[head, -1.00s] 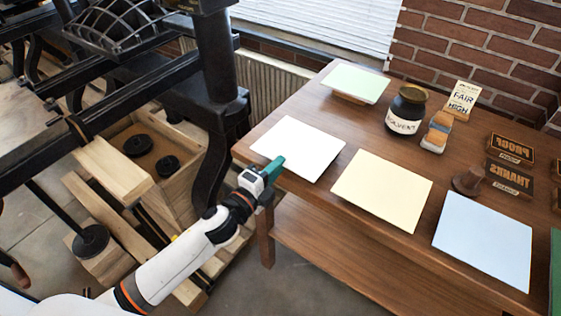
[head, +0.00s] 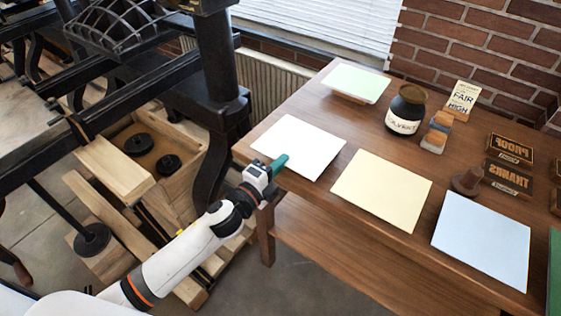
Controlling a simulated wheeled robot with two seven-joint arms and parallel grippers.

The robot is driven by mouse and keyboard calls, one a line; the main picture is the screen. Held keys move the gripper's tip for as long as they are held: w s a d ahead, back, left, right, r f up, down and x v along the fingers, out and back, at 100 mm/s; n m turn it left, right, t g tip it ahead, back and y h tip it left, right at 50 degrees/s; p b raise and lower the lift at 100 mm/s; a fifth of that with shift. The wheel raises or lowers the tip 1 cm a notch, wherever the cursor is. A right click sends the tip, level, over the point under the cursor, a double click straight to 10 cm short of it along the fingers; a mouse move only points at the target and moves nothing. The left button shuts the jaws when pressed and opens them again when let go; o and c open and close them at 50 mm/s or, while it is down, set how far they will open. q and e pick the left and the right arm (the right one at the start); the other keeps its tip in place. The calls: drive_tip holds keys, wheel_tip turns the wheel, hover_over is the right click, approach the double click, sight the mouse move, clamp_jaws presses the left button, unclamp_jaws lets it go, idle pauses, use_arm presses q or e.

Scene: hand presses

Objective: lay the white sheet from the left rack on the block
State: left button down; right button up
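The white sheet (head: 300,143) lies flat at the left end of the wooden table, raised a little above the top; any rack under it is hidden. My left gripper (head: 279,164) is at the sheet's near left edge, with its green fingertips over or at that edge. I cannot tell whether the fingers are apart or closed on the sheet. My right gripper is not in view. I cannot pick out the block with certainty.
A cream sheet (head: 381,189), a blue sheet (head: 483,238) and a pale green sheet (head: 356,83) lie around the table (head: 300,210). A solvent jar (head: 406,110) and lettered blocks (head: 509,177) stand farther back. A black press (head: 219,80) stands at left.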

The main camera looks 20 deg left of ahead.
use_arm(q)
wheel_tip(320, 180, up, 3)
drive_tip(key=shift+f+p, duration=0.1)
drive_tip(key=shift+p, duration=0.95)
drive_tip(key=shift+f, duration=0.1)
drive_tip(key=s+a+r+p, duration=0.2)
drive_tip(key=s+r, duration=0.1)
drive_tip(key=s, duration=0.3)
drive_tip(key=shift+s+a, duration=0.25)
drive_tip(key=shift+s, duration=0.05)
